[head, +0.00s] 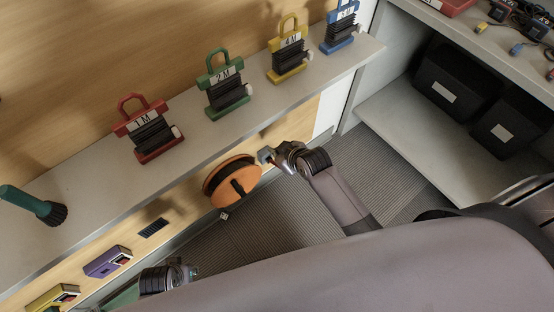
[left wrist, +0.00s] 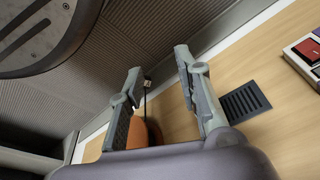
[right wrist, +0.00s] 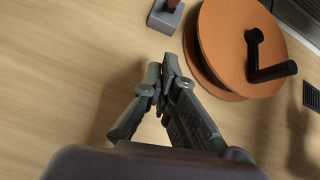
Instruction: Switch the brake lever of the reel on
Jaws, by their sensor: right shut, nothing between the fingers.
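The orange reel (head: 232,180) is mounted on the wooden wall below the shelf; it also shows in the right wrist view (right wrist: 222,50) with a black crank handle. Beside it in that view is a small grey block (right wrist: 166,18) with a dark red piece on it, cut by the top edge. It looks like the brake lever; its position is unclear. My right gripper (head: 265,156) is shut and empty just right of the reel; its fingertips (right wrist: 162,68) are below the grey block, apart from it. My left gripper (left wrist: 158,65) is open and empty, low at the left.
The shelf (head: 75,185) above holds several coloured labelled racks and a green brush-like tool (head: 35,205). A purple box (head: 107,262) and a yellow box (head: 53,297) are on the wall at lower left. Black bins (head: 457,82) stand at right. A plug (left wrist: 147,85) hangs near the reel.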

